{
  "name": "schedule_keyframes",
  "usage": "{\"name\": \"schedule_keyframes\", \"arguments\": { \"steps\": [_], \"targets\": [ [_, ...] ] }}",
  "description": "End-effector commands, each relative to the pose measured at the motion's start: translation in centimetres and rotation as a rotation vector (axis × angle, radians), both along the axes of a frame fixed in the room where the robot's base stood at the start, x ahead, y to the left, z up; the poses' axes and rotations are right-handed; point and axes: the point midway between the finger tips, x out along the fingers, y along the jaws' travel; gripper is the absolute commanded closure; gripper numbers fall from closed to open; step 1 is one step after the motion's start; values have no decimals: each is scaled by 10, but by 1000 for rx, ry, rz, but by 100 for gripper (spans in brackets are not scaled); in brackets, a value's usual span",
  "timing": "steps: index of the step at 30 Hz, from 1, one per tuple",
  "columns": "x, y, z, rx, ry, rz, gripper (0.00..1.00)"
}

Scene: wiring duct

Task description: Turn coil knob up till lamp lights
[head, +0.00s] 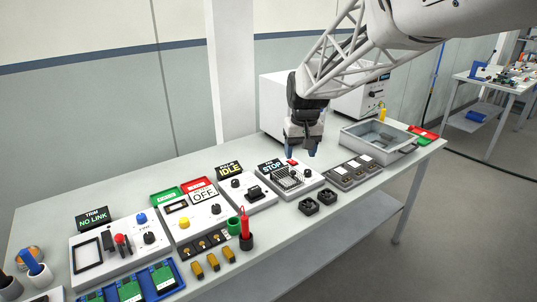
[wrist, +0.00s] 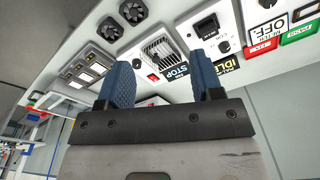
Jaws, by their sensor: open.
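My gripper (head: 302,152) is open and empty, with blue fingers pointing down above the back of the bench, near the STOP unit. In the wrist view, its fingers (wrist: 161,75) are spread apart. The IDLE unit has a black knob (head: 235,183), also in the wrist view (wrist: 225,47). The OFF unit has a black knob (head: 216,209) and a yellow dome (head: 184,222), perhaps a lamp, whose lighting I cannot tell. My gripper touches none of these.
The STOP unit (head: 271,166) has a grille and red switch. Left stands the NO LINK unit (head: 93,217). Two small black fans (head: 318,201) lie in front. A grey bin (head: 348,142) stands right. A green cup and red screwdriver (head: 245,222) stand upright near the front edge.

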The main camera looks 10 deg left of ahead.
Motion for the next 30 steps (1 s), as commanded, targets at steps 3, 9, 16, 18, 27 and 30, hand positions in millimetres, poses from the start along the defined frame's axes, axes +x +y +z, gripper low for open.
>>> {"name": "schedule_keyframes", "arguments": {
  "steps": [3, 9, 16, 18, 27, 30],
  "targets": [
    [22, 27, -14, -1, 14, 30, 40],
    [56, 71, -37, -3, 31, 74, 40],
    [89, 124, -70, -7, 51, 126, 40],
    [98, 141, -81, -8, 56, 141, 40],
    [129, 209, -129, -14, 80, 205, 40],
    [135, 224, -140, -15, 85, 218, 40]
  ]
}}
